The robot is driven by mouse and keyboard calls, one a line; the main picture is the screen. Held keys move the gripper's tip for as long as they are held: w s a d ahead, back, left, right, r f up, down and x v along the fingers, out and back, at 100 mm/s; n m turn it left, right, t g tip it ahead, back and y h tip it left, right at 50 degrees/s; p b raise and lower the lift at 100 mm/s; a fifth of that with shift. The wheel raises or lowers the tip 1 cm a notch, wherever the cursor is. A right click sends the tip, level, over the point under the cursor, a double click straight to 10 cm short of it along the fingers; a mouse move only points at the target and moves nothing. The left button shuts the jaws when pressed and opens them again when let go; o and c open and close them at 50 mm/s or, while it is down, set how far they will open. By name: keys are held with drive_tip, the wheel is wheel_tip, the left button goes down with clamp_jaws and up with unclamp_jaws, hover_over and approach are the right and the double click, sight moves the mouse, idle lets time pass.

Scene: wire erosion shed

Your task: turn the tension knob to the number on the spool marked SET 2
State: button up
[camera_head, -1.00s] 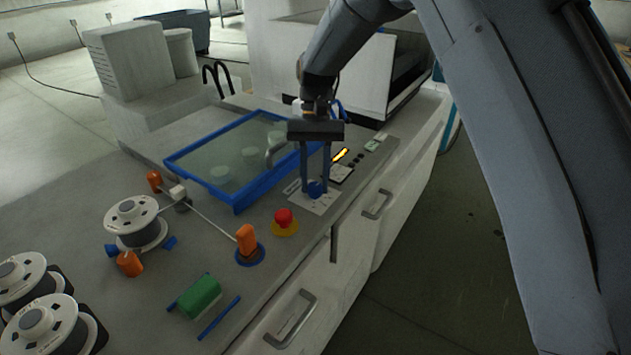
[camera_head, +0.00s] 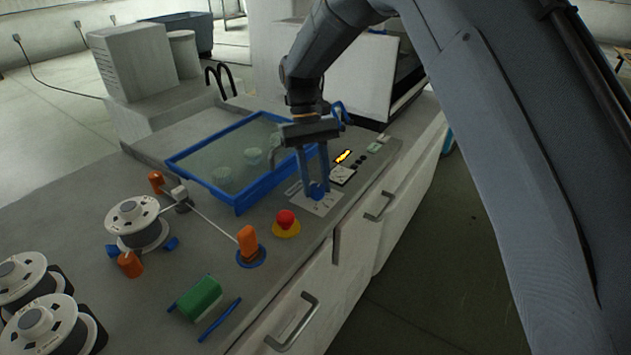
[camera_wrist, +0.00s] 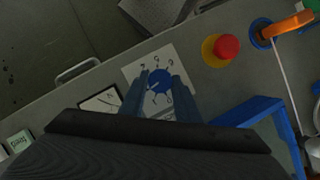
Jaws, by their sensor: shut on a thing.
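The blue tension knob (camera_head: 319,190) sits on a white dial plate (camera_head: 325,206) on the bench top. In the wrist view the knob (camera_wrist: 159,81) shows between my fingertips, with small digits around it on the plate (camera_wrist: 178,62). My gripper (camera_head: 316,186) points down and is shut on the knob; in the wrist view its two blue fingers (camera_wrist: 158,88) stand either side of it. Several white spools show at the left, one mounted (camera_head: 132,214) and others at the lower left (camera_head: 47,328). I cannot read any marking on them.
A red stop button (camera_head: 286,217) on a yellow base stands close to the plate. A blue-framed tank (camera_head: 240,204) lies behind it. A small gauge (camera_head: 342,174) and lit display (camera_head: 343,156) are to the right. An orange guide (camera_head: 248,240) and green roller (camera_head: 199,298) stand nearer.

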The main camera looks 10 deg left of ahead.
drive_tip(key=shift+w, duration=0.1)
drive_tip(key=o, duration=1)
drive_tip(key=shift+o, duration=0.2)
drive_tip(key=b+v, duration=0.2)
drive_tip(key=v, duration=0.6)
drive_tip(key=shift+d, duration=0.1)
drive_tip(key=s+d+f+m+t+y, duration=0.1)
drive_tip(key=s+d+f+m, duration=0.1)
drive_tip(key=d, duration=0.9)
drive_tip(key=s+d+f+m+t+y, duration=0.1)
drive_tip(key=s+d+f+m, duration=0.15)
drive_tip(key=d, duration=0.75)
drive_tip(key=s+d+f+m+t, duration=0.2)
drive_tip(key=s+d+f, duration=0.1)
drive_tip(key=s+d, duration=1)
drive_tip(key=shift+s+f+t+y, duration=0.3)
drive_tip(key=shift+s+f+t, duration=0.1)
drive_tip(key=shift+s, duration=0.55)
